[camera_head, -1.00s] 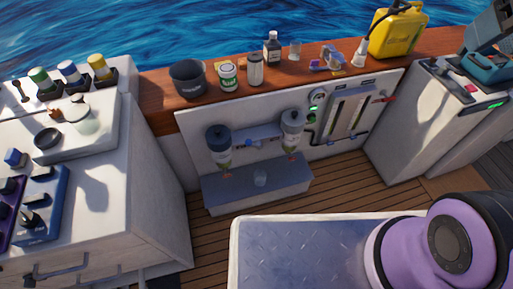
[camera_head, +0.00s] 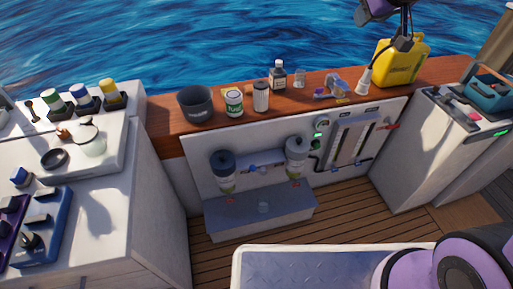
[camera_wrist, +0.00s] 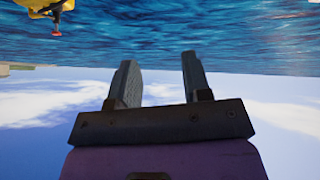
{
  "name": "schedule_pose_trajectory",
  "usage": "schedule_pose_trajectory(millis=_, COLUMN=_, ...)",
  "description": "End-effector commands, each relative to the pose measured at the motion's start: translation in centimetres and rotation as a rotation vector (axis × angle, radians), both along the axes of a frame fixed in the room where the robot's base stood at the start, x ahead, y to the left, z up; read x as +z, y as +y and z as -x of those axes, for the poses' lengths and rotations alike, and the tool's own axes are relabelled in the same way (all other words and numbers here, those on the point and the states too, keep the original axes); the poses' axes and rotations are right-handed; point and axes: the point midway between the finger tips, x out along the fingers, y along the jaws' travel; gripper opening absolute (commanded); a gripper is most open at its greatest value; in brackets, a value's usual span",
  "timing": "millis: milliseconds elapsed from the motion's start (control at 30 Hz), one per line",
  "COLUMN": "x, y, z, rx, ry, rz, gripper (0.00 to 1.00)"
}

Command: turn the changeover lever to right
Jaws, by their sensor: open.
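The white panel (camera_head: 190,172) under the wooden ledge carries two filters with dark blue and grey tops, the left one (camera_head: 224,170) and the right one (camera_head: 296,155). A small blue changeover lever (camera_head: 262,168) sits on the fitting between them; its exact direction is too small to tell. My gripper (camera_wrist: 160,64) is open and empty in the wrist view, with sea and sky behind its fingers. In the head view, part of my purple arm end shows at the top edge, above the ledge and far from the lever.
A yellow can (camera_head: 402,65) with a black hose stands on the ledge, near my arm end. A dark pot (camera_head: 195,103), a tub (camera_head: 233,101) and bottles stand along the ledge above the filters. A grey tray (camera_head: 262,213) lies below them. White cabinets flank the panel.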

Motion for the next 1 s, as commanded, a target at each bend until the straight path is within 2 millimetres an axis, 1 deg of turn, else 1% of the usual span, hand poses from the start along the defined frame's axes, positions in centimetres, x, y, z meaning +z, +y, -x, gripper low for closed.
schedule_pose_trajectory(millis=33, x=-1.2, y=0.7, z=-1.7, rx=0.019, ry=-0.01, rz=0.006, gripper=0.44)
schedule_pose_trajectory(millis=200, x=-4.5, y=3.0, z=-6.7, rx=0.086, ry=-0.076, rz=0.027, gripper=0.44)
schedule_pose_trajectory(millis=367, x=-8.4, y=5.3, z=-10.9, rx=0.145, ry=-0.138, rz=0.044, gripper=0.44)
schedule_pose_trajectory(millis=500, x=-12.2, y=7.4, z=-14.0, rx=0.196, ry=-0.192, rz=0.057, gripper=0.44)
schedule_pose_trajectory(millis=567, x=-13.9, y=8.3, z=-15.1, rx=0.218, ry=-0.217, rz=0.063, gripper=0.44)
schedule_pose_trajectory(millis=600, x=-15.1, y=8.9, z=-15.8, rx=0.232, ry=-0.232, rz=0.066, gripper=0.44)
schedule_pose_trajectory(millis=667, x=-17.0, y=9.8, z=-16.8, rx=0.251, ry=-0.257, rz=0.071, gripper=0.44)
schedule_pose_trajectory(millis=700, x=-18.3, y=10.4, z=-17.4, rx=0.265, ry=-0.273, rz=0.075, gripper=0.44)
schedule_pose_trajectory(millis=767, x=-20.3, y=11.3, z=-18.2, rx=0.283, ry=-0.297, rz=0.079, gripper=0.44)
schedule_pose_trajectory(millis=800, x=-21.6, y=11.9, z=-18.6, rx=0.297, ry=-0.312, rz=0.081, gripper=0.44)
schedule_pose_trajectory(millis=867, x=-23.7, y=12.8, z=-19.2, rx=0.315, ry=-0.337, rz=0.085, gripper=0.44)
schedule_pose_trajectory(millis=900, x=-25.1, y=13.4, z=-19.5, rx=0.327, ry=-0.352, rz=0.087, gripper=0.44)
schedule_pose_trajectory(millis=967, x=-27.2, y=14.2, z=-19.9, rx=0.345, ry=-0.377, rz=0.091, gripper=0.44)
schedule_pose_trajectory(millis=1000, x=-28.6, y=14.8, z=-20.1, rx=0.356, ry=-0.394, rz=0.093, gripper=0.44)
